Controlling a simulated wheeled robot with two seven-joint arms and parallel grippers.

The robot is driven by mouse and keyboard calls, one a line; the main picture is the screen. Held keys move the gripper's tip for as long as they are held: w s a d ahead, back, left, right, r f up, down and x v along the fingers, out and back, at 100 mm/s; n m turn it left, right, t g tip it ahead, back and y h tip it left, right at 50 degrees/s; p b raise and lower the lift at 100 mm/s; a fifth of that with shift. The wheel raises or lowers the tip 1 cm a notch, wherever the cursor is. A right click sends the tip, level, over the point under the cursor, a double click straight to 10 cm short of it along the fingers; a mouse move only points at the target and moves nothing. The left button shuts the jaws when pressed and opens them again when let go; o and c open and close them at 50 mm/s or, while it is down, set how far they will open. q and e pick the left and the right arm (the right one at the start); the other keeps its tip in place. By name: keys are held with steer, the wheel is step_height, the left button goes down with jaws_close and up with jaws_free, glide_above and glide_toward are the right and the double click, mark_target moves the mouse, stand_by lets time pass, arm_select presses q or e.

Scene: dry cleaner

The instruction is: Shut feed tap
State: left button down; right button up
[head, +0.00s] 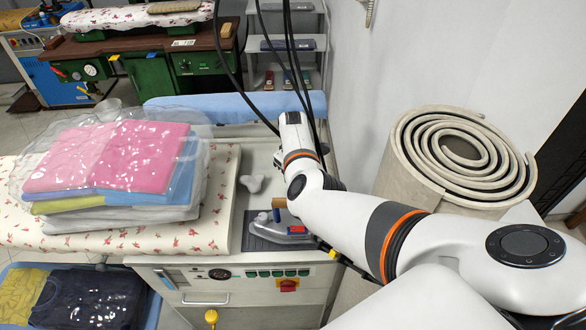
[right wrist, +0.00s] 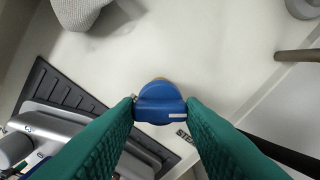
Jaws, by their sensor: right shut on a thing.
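In the right wrist view, my right gripper (right wrist: 160,112) has its two green fingers closed on the sides of a blue tap handle (right wrist: 159,103). The handle sits over the pale board top, next to a small dark label that reads "STE", partly covered by a finger. In the head view my right arm comes in from the right, and its links hide the tap and the fingertips. My left gripper is in neither view.
An iron (head: 290,232) rests on a dark ribbed mat (head: 262,244) beside the tap. A pale lumpy object (head: 252,183) lies behind it. Bagged folded clothes (head: 110,160) cover the board's left. A rolled felt (head: 400,165) stands at right, by the wall.

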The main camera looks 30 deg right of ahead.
steer(key=n+p, duration=0.1)
steer(key=n, duration=0.3)
steer(key=shift+d+r+n+p, duration=0.1)
steer(key=shift+r+n+p, duration=0.05)
steer(key=shift+n+p, duration=0.2)
steer(key=n+p, duration=0.1)
steer(key=n, duration=0.4)
steer(key=shift+w, duration=0.1)
steer(key=shift+n, duration=0.25)
steer(key=o, duration=1)
steer(key=shift+r+p, duration=0.25)
steer(key=shift+p, duration=0.05)
step_height(320, 180, up, 4)
steer(key=shift+r+p, duration=0.1)
steer(key=shift+p, duration=0.8)
step_height(320, 180, up, 7)
steer(key=shift+r+b, duration=0.1)
steer(key=shift+b, duration=0.25)
